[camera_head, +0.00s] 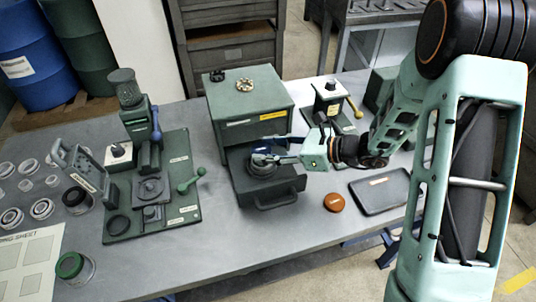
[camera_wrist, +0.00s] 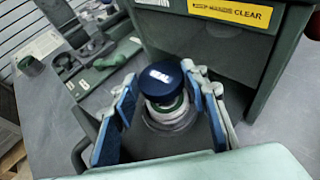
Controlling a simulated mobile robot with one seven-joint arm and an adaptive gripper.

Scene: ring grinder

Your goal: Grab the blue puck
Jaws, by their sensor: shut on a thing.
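The blue puck (camera_wrist: 160,78), a dark blue round cap with a small pale label, shows in the middle of the wrist view. Below it are a green band and a pale ring, over a round seat. In the head view the puck (camera_head: 259,150) is small and partly hidden by my gripper. My gripper (camera_wrist: 164,94) has its blue-padded fingers on either side of the puck and is shut on it. In the head view my gripper (camera_head: 270,159) reaches in from the right over the dark green pull-out base (camera_head: 285,190).
A green box machine (camera_head: 250,105) stands right behind the puck. A green fixture plate (camera_head: 180,215) with a blue-handled press is to the left. An orange-brown puck (camera_head: 334,202) and a dark tray (camera_head: 380,188) lie to the right. The table's front middle is clear.

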